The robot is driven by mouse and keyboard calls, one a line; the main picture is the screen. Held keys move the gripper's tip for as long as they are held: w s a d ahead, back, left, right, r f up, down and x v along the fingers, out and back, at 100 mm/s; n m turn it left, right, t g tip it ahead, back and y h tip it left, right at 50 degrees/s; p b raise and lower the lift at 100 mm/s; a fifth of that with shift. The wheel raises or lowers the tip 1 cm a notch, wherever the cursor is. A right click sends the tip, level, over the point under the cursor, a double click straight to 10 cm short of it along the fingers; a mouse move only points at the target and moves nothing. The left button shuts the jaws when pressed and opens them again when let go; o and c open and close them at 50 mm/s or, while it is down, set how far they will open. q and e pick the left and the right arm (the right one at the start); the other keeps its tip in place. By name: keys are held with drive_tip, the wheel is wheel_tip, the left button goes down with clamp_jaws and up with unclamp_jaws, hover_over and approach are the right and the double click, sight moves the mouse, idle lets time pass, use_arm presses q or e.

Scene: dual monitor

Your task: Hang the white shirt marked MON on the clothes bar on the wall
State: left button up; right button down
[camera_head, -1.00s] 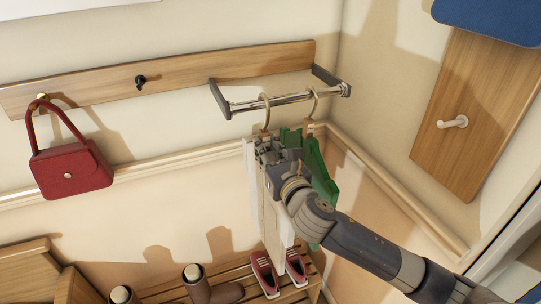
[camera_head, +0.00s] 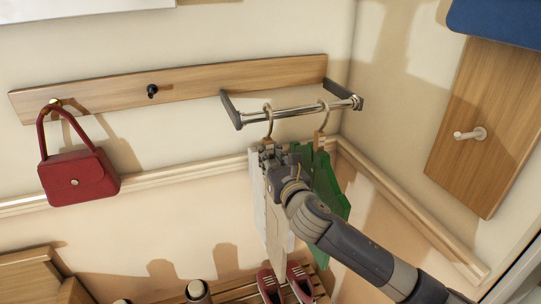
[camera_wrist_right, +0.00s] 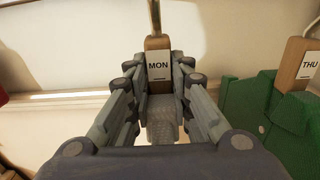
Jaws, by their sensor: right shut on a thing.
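The white shirt (camera_head: 259,205) hangs on a wooden hanger below the clothes bar (camera_head: 298,110). The hanger's hook (camera_head: 268,113) is at the bar's left part and appears to loop over it. My right gripper (camera_head: 271,157) is shut on the hanger's wooden neck, in front of the shirt, hiding part of it. In the right wrist view the MON label (camera_wrist_right: 158,66) shows between the fingers of my right gripper (camera_wrist_right: 160,88). My left gripper is not in view.
A green shirt (camera_head: 328,185), marked THU (camera_wrist_right: 310,65), hangs on the bar just right of the white one. A red handbag (camera_head: 78,177) hangs on the wooden rail at left. Red shoes (camera_head: 270,287) stand on a slatted rack below. A white peg (camera_head: 470,134) is on the right wall.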

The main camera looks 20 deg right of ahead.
idle(0.3)
drive_tip(key=c, duration=1.4)
unclamp_jaws()
drive_tip(key=shift+o, duration=0.2)
drive_tip(key=shift+f, duration=0.1)
drive_tip(key=shift+s, duration=0.15)
